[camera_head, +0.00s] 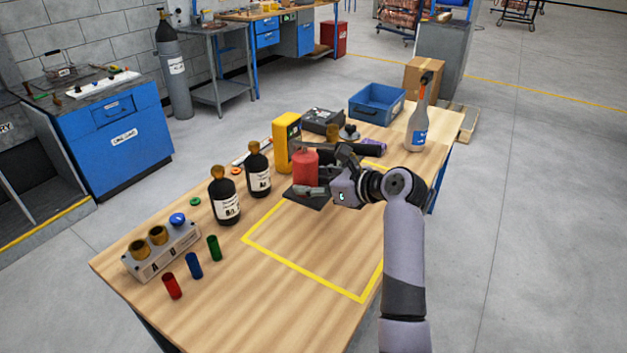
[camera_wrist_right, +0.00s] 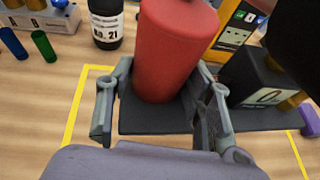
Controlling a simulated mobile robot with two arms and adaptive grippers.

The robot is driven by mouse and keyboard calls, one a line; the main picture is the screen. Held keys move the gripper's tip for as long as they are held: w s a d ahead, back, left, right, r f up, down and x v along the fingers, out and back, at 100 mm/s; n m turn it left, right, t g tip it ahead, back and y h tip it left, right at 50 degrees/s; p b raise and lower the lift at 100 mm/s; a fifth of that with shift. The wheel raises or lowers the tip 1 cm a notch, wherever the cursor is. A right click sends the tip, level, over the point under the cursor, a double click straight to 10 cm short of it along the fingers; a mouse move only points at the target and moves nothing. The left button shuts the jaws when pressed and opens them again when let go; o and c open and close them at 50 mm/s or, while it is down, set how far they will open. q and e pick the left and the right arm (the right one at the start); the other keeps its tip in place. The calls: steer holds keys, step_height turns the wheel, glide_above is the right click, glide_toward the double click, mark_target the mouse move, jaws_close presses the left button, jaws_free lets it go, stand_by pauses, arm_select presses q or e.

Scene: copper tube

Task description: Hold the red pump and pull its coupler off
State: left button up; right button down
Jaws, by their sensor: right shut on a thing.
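The red pump has a red upright cylinder (camera_head: 306,166) on a dark flat base (camera_head: 305,197), on the table near the yellow outline. I cannot tell whether this fitting is the coupler. My left gripper is not in view.
Dark bottles (camera_head: 224,200) and a yellow meter (camera_head: 287,142) stand close by the pump. A grey holder (camera_head: 160,252) and coloured cylinders are at the near left. A blue bin (camera_head: 377,103) and a spray bottle (camera_head: 417,125) stand at the far end. The yellow-outlined area is mostly clear.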

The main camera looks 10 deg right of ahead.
steer(key=shift+w+f+b, duration=0.1)
steer(key=shift+f+b, duration=0.7)
steer(key=shift+f, duration=4)
steer(key=shift+s+f, duration=0.25)
steer(key=shift+f, duration=0.25)
steer(key=shift+r, duration=0.1)
steer(key=shift+s+a+r, duration=0.1)
stand_by(0.8)
